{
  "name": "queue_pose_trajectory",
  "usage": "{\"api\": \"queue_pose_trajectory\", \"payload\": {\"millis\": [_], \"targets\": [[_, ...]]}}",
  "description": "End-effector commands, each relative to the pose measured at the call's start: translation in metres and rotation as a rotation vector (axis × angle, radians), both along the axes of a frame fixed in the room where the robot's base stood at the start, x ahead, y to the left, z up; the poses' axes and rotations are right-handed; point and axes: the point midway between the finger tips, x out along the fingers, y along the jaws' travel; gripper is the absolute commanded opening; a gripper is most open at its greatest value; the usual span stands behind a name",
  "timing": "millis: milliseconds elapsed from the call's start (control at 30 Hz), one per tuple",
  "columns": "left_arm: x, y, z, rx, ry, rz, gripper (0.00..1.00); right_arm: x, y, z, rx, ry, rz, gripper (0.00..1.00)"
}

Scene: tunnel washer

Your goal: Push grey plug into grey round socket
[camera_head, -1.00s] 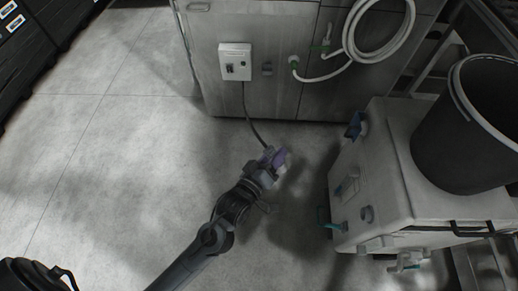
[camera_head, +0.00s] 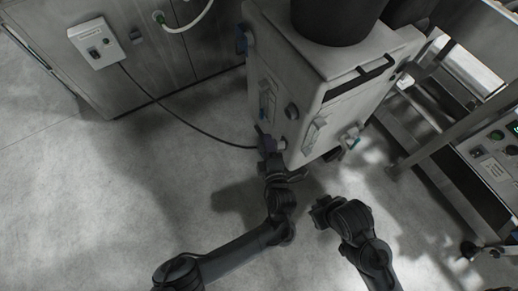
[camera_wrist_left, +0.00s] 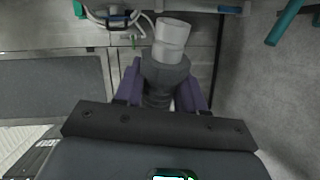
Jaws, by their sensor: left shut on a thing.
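My left gripper (camera_head: 268,146), with purple fingers, is shut on the grey plug (camera_head: 282,144). In the left wrist view the plug (camera_wrist_left: 173,40) is a light grey cylinder with a darker collar, pointing out from between the fingers (camera_wrist_left: 162,85). A grey round socket (camera_head: 291,111) shows on the side of the white cart, just above the plug in the head view. The plug is apart from the socket. The socket cannot be made out in the wrist view. My right gripper (camera_head: 320,212) is low on the right; its jaws are unclear.
The white cart (camera_head: 325,75) carries a dark bucket (camera_head: 338,18). A black cable (camera_head: 185,122) runs from the wall box (camera_head: 97,43) to the plug. A metal rack and control panel (camera_head: 492,160) stand at right. Floor (camera_head: 110,200) at left is clear.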

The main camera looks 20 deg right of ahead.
Motion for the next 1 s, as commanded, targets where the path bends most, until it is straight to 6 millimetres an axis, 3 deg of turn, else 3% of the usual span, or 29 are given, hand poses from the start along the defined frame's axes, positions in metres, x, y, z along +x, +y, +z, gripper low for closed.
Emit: {"api": "queue_pose_trajectory", "payload": {"millis": [33, 100, 433, 667, 1000], "targets": [[0.01, 0.001, -0.006, -0.019, -0.014, 0.038, 0.01, 0.0, 0.0, -0.017, 0.0, 0.001, 0.0, 0.0], [0.02, 0.008, -0.006, -0.051, -0.012, 0.097, 0.01, 0.0, 0.0, -0.026, 0.0, 0.001, 0.0, 0.0], [0.053, 0.037, 0.004, -0.138, -0.012, 0.295, 0.01, 0.0, -0.001, -0.051, -0.003, 0.001, 0.001, 0.0], [0.06, 0.045, 0.008, -0.156, -0.009, 0.342, 0.01, 0.0, -0.002, -0.056, -0.007, 0.001, 0.005, 0.0], [0.062, 0.04, 0.007, -0.157, -0.009, 0.346, 0.01, 0.0, -0.002, -0.068, -0.008, 0.0, 0.005, 0.0]]}}
